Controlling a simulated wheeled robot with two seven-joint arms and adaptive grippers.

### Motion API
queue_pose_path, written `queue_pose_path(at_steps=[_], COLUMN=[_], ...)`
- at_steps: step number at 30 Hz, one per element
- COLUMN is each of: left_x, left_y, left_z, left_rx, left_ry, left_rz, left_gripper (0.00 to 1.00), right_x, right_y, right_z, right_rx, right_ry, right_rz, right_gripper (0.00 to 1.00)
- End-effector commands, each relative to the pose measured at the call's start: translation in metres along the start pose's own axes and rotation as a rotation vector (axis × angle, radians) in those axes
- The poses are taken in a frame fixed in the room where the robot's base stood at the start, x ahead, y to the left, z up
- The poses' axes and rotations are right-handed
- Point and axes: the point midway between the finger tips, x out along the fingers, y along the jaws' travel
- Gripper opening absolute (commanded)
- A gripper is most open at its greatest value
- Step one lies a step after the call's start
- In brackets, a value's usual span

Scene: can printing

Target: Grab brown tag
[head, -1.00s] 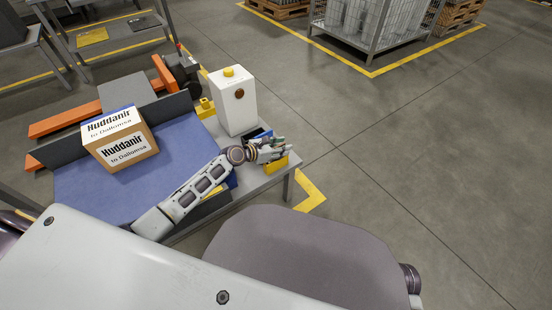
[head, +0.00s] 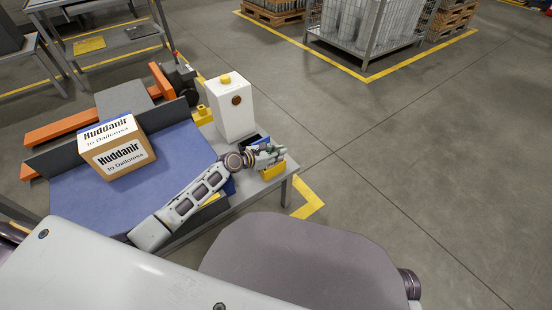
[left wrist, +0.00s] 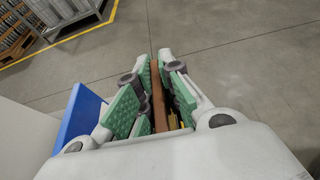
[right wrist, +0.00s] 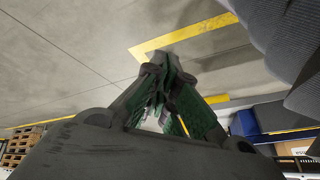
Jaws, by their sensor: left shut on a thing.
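My left gripper (head: 277,150) is over the yellow bin (head: 272,172) at the right end of the grey table. In the left wrist view its green-padded fingers (left wrist: 157,85) are closed on a thin brown tag (left wrist: 158,95), which stands edge-on between them. The tag is too small and covered to make out in the head view. My right gripper (right wrist: 155,80) shows only in the right wrist view; its fingers come together at the tips with nothing seen between them.
A white dispenser (head: 232,112) with a yellow cap stands just left of my left gripper. A blue bin (left wrist: 80,118) is beside the hand. A labelled cardboard box (head: 118,150) sits on the blue surface (head: 95,200). Open floor lies to the right.

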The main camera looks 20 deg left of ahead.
Motion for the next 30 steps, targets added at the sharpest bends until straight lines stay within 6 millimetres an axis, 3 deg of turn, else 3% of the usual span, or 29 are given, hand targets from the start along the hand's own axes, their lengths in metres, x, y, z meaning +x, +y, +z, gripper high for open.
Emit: queue_pose_path(at_steps=[8, 14, 23, 30], left_x=[-0.003, -0.008, -0.02, -0.03], left_y=[0.0, 0.0, 0.0, 0.0], left_z=[0.007, 0.02, 0.049, 0.073], left_rx=[0.0, 0.0, -0.001, -0.001], left_ry=[-0.001, -0.001, -0.001, -0.002], left_rz=[0.0, 0.0, 0.001, 0.001], left_gripper=[0.0, 0.0, 0.0, 0.0], right_x=[-0.007, -0.03, -0.071, -0.079], right_y=[0.0, 0.0, 0.003, 0.009], right_z=[-0.001, -0.013, -0.023, -0.022], right_rx=[-0.004, -0.022, -0.038, -0.039], right_ry=[-0.016, -0.041, -0.115, -0.165], right_rz=[0.007, 0.025, 0.069, 0.095], right_gripper=[0.0, 0.0, 0.0, 0.0])
